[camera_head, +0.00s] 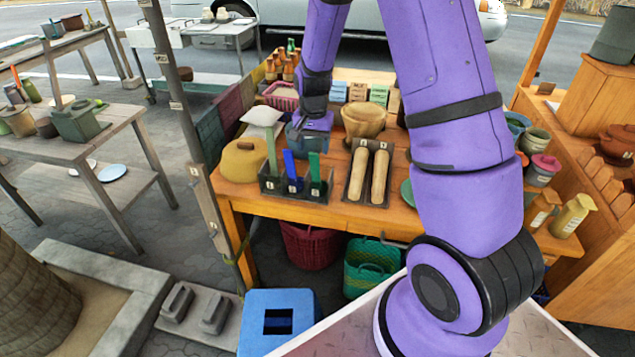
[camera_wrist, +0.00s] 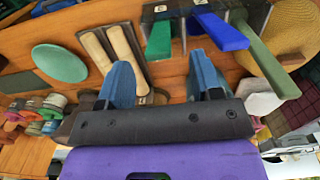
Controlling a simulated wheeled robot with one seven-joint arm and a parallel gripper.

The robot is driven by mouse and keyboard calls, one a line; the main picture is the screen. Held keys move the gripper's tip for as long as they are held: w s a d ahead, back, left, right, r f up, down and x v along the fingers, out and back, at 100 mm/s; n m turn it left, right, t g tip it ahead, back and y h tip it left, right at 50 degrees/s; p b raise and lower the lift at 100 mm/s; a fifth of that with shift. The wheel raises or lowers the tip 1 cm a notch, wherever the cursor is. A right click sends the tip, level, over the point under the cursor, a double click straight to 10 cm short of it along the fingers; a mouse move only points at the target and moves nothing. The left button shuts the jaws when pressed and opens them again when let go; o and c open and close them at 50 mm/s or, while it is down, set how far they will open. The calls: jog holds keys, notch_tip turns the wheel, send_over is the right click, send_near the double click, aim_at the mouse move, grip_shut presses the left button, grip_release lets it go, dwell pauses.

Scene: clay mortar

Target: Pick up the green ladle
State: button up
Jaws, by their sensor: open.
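A dark holder (camera_head: 283,194) stands at the table's front left with three upright handles in it. One is bright green (camera_head: 314,168), one blue (camera_head: 290,164) and one taller and duller green (camera_head: 271,150). In the wrist view the bright green handle (camera_wrist: 158,41), blue handle (camera_wrist: 221,31) and dull green handle (camera_wrist: 268,62) are near the top, beyond my fingertips. Only handles show, so I cannot tell which green one is the ladle. My gripper (camera_wrist: 162,76) is open and empty, its two blue fingers apart. In the head view my gripper (camera_head: 307,138) is behind the holder, above the table.
Two wooden rolling pins (camera_head: 370,172) lie in a dark tray right of the holder. A yellow-tan domed pot (camera_head: 242,160) is close on its left. A tan bowl (camera_head: 364,119) stands behind the tray.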

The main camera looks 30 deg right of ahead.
aim_at(314, 165)
jog(key=shift+f, duration=3.2)
jog(key=shift+c, duration=0.4)
grip_shut()
